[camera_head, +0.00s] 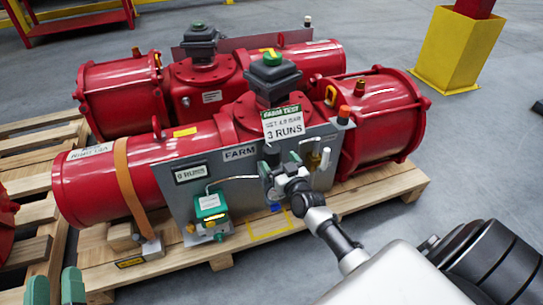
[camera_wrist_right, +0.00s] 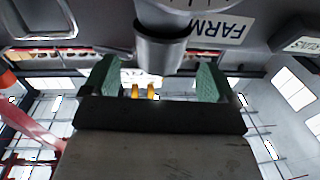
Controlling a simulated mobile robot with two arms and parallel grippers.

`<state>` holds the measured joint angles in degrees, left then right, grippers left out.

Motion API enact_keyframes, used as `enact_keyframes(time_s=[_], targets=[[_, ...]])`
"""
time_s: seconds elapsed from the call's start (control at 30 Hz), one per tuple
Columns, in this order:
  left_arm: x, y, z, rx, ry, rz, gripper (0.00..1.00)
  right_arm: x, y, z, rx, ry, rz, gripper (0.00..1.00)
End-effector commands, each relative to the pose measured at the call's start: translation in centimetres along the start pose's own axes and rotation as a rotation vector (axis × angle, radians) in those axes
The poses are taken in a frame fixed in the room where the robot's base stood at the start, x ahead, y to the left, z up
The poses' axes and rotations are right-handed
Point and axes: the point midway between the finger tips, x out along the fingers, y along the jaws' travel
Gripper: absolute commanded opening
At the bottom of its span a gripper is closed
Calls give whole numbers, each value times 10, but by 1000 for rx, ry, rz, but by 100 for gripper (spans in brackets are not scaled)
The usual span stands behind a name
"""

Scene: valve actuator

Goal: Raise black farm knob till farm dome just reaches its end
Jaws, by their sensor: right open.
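The black farm knob (camera_head: 271,152) is on the small valve assembly on the grey FARM panel. In the right wrist view the knob (camera_wrist_right: 162,48) shows as a dark cylinder with its end between my fingers, with a gap on both sides. My right gripper (camera_wrist_right: 155,82) is open, its green pads apart. In the head view the right gripper (camera_head: 272,180) is at the panel, partly hidden by its own wrist. The farm dome (camera_head: 272,58) is green with some yellow and sits atop the dark box on the front red actuator. My left gripper (camera_head: 55,288) shows two green fingertips, apart and empty, at the bottom left.
The FARM label (camera_head: 240,153), a display (camera_head: 191,173) and a green-topped box (camera_head: 210,204) are on the panel. A white test card (camera_head: 283,123) hangs above the knob. A second red actuator (camera_head: 130,95) stands behind. The wooden pallet (camera_head: 375,200) lies below.

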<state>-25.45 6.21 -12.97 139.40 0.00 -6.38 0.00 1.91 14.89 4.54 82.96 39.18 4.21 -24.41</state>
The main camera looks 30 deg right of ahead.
Motion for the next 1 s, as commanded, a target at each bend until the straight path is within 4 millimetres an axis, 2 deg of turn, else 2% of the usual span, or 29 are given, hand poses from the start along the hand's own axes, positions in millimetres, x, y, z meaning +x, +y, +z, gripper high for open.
enact_keyframes(time_s=[0.2, 0.4, 0.6, 0.87, 0.9, 1.0], targets=[[-3, 5, -25, -9, 232, 12, 39, 28, 0, 2, 0, 0, 0, 88], [-9, 8, -45, -16, 393, 18, 39, 44, 0, 1, 0, 0, 0, 88], [-13, 9, -54, -20, 469, 21, 39, 51, 0, 1, -1, -1, 0, 88], [-14, 9, -55, -20, 477, 22, 39, 51, 0, 0, -1, -2, 0, 88], [-14, 9, -55, -20, 477, 22, 39, 51, 0, 0, -1, -2, 0, 86], [-14, 9, -55, -20, 477, 22, 39, 51, 0, 0, -1, -2, 0, 71]])
